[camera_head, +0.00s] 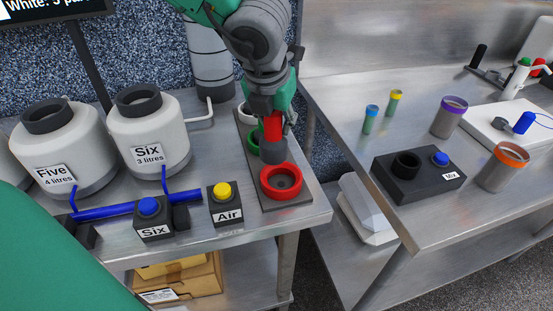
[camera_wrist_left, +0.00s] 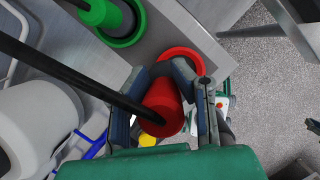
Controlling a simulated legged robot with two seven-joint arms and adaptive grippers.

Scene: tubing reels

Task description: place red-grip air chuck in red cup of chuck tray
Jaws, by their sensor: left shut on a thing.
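My left gripper (camera_head: 274,120) is shut on the red-grip air chuck (camera_head: 273,130), holding it roughly upright with its grey end down. The red cup (camera_head: 281,195) sits at the near end of the grey chuck tray (camera_head: 265,203), just in front of the chuck in the head view. The chuck appears to be above the tray, behind the cup. In the left wrist view the red grip (camera_wrist_left: 163,110) is between the fingers, and the red cup (camera_wrist_left: 181,53) is partly hidden behind them.
The tray's green cup (camera_head: 252,141) holds a green-grip chuck (camera_wrist_left: 100,12). The yellow Air button box (camera_head: 225,203) stands left of the red cup. White jars labelled Five (camera_head: 62,150) and Six (camera_head: 150,133) are further left. A gap separates the second bench (camera_head: 430,225) at right.

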